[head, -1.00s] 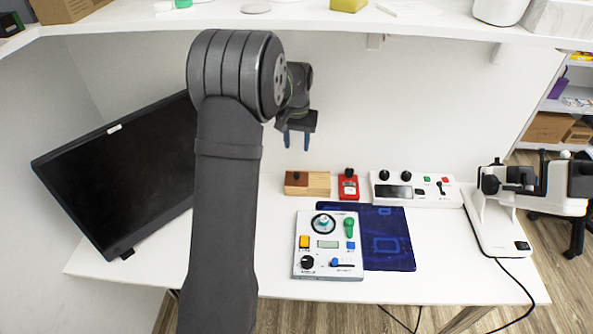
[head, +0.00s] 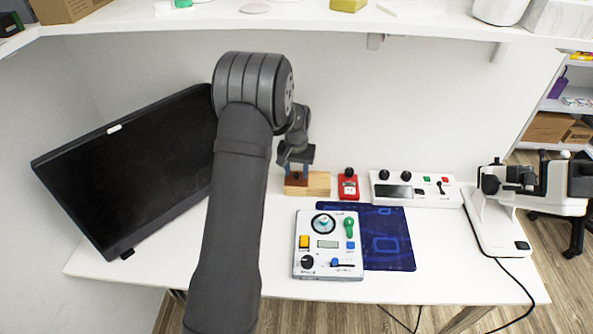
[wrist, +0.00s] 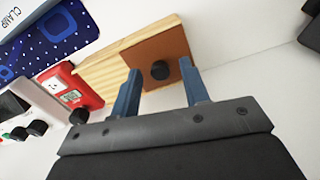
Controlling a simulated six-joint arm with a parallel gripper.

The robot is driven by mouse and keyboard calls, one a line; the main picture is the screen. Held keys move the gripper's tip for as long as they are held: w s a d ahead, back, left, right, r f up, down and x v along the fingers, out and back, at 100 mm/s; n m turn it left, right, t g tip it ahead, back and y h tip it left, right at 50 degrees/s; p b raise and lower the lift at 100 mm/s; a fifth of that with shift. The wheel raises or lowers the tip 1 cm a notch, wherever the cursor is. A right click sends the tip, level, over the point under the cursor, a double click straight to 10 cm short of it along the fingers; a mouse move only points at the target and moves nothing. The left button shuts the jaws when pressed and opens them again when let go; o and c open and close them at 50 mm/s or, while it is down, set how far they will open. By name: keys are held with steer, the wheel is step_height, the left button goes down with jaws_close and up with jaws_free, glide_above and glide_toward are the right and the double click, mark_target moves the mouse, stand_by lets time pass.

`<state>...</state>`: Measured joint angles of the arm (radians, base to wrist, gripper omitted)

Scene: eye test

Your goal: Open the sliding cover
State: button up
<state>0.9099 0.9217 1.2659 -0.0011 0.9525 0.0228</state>
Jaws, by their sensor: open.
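A light wooden box (head: 320,184) sits at the back of the table; it also shows in the wrist view (wrist: 105,70). Its brown sliding cover (wrist: 150,50) carries a round black knob (wrist: 160,71) and lies at one end of the box. In the head view the cover is largely hidden behind my gripper (head: 296,167). My gripper (wrist: 161,72) is open with blue fingers, one on each side of the knob in the wrist view. A gap shows between the knob and each finger. I cannot tell whether the fingertips touch the cover.
A red box (head: 348,187) with a black knob stands just right of the wooden box. A white control panel (head: 430,200), another panel (head: 316,268) and a blue mat (head: 398,250) lie further right and in front. A monitor (head: 130,170) leans at the left.

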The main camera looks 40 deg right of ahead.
jaws_close()
steer(key=s+d, duration=0.5)
jaws_free()
step_height(320, 180, up, 17)
steer(key=shift+r, duration=0.2)
stand_by(0.5)
